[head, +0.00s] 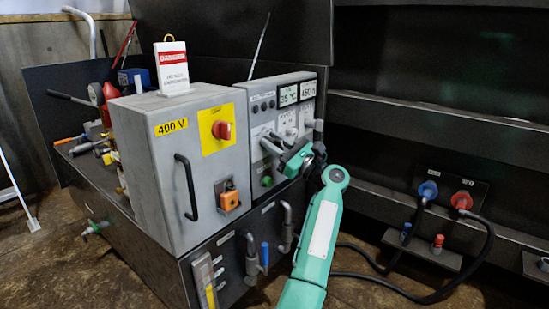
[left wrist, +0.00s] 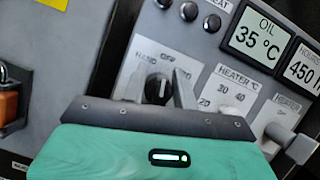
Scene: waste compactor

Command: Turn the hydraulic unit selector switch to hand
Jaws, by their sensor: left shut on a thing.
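The hydraulic unit selector switch (left wrist: 157,88) is a black round knob on the grey control panel, seen in the left wrist view. The label HAND is at its upper left and OFF is above it; lettering farther right is partly hidden. A light mark shows on the knob, but its exact setting is hard to tell. My left gripper (left wrist: 160,92) has its two grey fingers on either side of the knob, shut on it. In the head view my left gripper (head: 272,143) is against the panel and hides the knob. My right gripper is in neither view.
Left of the panel stands a grey 400 V cabinet (head: 150,175) with a red switch (head: 222,130), black handle and orange padlock-like part (head: 230,200). A heater knob (left wrist: 283,137) sits right of the gripper. Pipes with a blue lever (head: 265,255) stand below.

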